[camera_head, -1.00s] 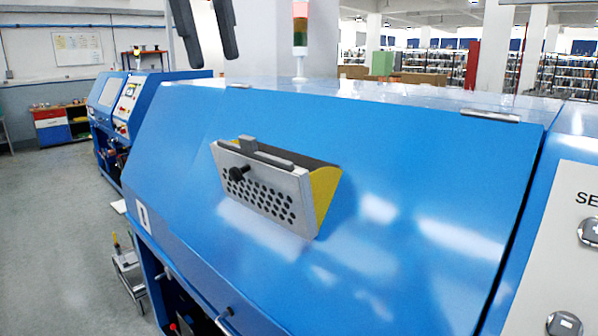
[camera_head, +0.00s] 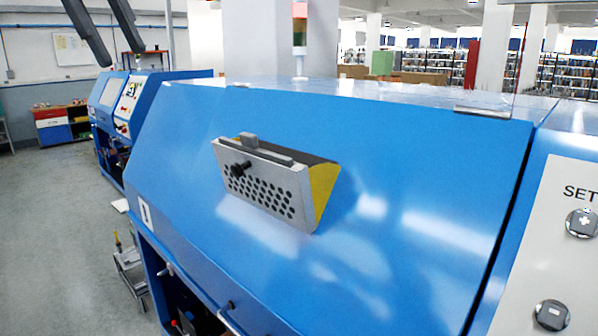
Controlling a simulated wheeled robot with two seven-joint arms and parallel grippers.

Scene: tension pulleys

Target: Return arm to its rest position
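My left gripper (camera_head: 122,56) hangs in from the top left of the head view. Its two dark fingers are apart, with nothing between them. It is up and to the left of the perforated metal flap (camera_head: 258,190) with yellow sides, and well clear of it. The flap stands tilted out from the sloping blue machine cover (camera_head: 400,160). My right gripper is not in view.
A white panel with round knobs (camera_head: 551,315) is at the right edge. A signal light (camera_head: 299,25) stands behind the cover. Another blue machine (camera_head: 150,85) is at the back left. Grey floor (camera_head: 60,220) lies open on the left.

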